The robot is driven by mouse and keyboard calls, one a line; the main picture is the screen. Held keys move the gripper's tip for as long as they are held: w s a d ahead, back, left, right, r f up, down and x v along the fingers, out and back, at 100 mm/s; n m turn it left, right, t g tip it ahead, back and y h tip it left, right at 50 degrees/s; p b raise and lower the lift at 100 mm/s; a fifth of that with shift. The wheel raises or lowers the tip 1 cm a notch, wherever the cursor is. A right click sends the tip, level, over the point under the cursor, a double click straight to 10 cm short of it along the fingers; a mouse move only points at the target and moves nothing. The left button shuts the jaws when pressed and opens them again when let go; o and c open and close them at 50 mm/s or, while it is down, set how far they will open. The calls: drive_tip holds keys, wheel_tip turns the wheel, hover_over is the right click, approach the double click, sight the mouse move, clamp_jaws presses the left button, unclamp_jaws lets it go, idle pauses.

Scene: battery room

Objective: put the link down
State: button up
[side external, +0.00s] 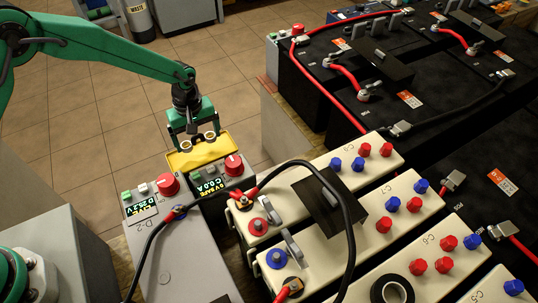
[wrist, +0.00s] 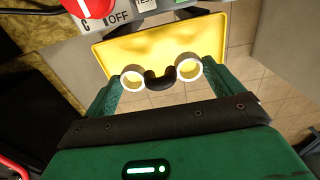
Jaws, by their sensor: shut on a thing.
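The link (wrist: 158,83) is a short dark curved piece with a pale ring at each end. In the wrist view it spans the gap between the green fingers of my gripper (wrist: 160,86), which is shut on it. A yellow tray (wrist: 152,44) lies beyond the link there. In the side view my gripper (side external: 192,130) points down at the near side of the yellow tray (side external: 200,158), and the link's rings (side external: 210,135) show against it. I cannot tell whether the link touches the tray.
Grey boxes with displays and red knobs (side external: 233,166) stand right beside the tray. Cream batteries (side external: 300,222) with red and blue caps and a black cable (side external: 348,215) lie at the right. Black batteries (side external: 325,90) stand behind. Tiled floor (side external: 110,110) is open at the left.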

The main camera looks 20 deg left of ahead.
sight(202, 153)
drive_tip(key=shift+f, duration=1.95)
drive_tip(key=shift+f, duration=0.1)
drive_tip(key=o, duration=0.7)
drive_tip(key=shift+o, duration=0.2)
wheel_tip(202, 153, up, 12)
drive_tip(key=shift+f, duration=0.1)
drive_tip(key=shift+r, duration=0.25)
